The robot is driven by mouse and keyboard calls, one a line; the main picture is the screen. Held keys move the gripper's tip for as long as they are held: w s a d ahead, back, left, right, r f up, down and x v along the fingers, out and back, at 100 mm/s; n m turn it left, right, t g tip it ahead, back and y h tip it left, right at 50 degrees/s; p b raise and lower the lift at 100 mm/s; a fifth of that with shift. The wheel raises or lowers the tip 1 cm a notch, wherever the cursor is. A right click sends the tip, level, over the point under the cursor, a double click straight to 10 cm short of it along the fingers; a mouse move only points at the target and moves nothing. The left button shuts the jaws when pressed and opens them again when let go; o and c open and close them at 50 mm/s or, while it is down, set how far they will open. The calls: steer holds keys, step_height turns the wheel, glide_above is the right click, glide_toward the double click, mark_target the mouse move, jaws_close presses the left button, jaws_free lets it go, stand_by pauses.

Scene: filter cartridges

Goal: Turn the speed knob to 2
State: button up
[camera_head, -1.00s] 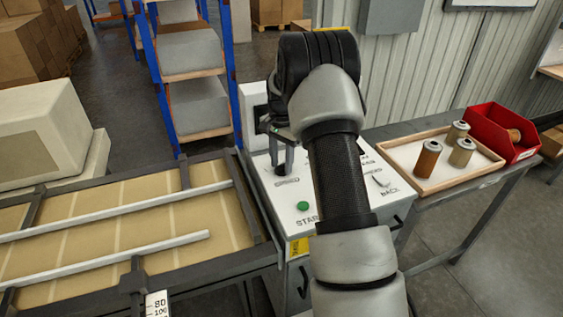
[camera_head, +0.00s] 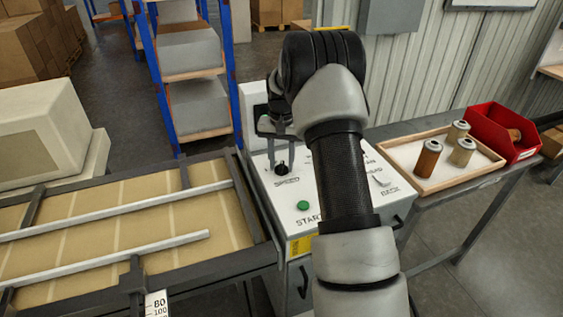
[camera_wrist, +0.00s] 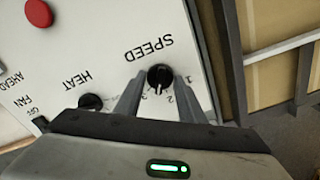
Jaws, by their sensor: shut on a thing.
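The speed knob (camera_wrist: 159,76) is a round black knob on the white control panel (camera_wrist: 105,45), below the upside-down word SPEED in the wrist view. Its pale mark points down in that view, roughly between the 2 and the 3; the exact setting is hard to read. My gripper (camera_wrist: 161,80) has one finger on each side of the knob and is shut on it, though finger contact is hard to see. In the head view the knob (camera_head: 282,169) shows dark below my gripper (camera_head: 280,150).
A black heat knob (camera_wrist: 91,101) sits close beside one finger. A red button (camera_wrist: 38,13) and a green start button (camera_head: 303,206) are on the panel. A conveyor (camera_head: 110,215) lies left; a wooden tray (camera_head: 470,181) with cartridges and a red bin (camera_head: 520,153) stand right.

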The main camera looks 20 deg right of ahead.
mark_target(281, 164)
steer(key=n, duration=0.5)
steer(key=shift+n, duration=0.4)
stand_by(0.4)
steer(key=o, duration=1.1)
steer(key=shift+c, duration=0.2)
steer(key=shift+r, duration=0.1)
step_height(281, 164, up, 17)
steer(key=shift+r, duration=0.2)
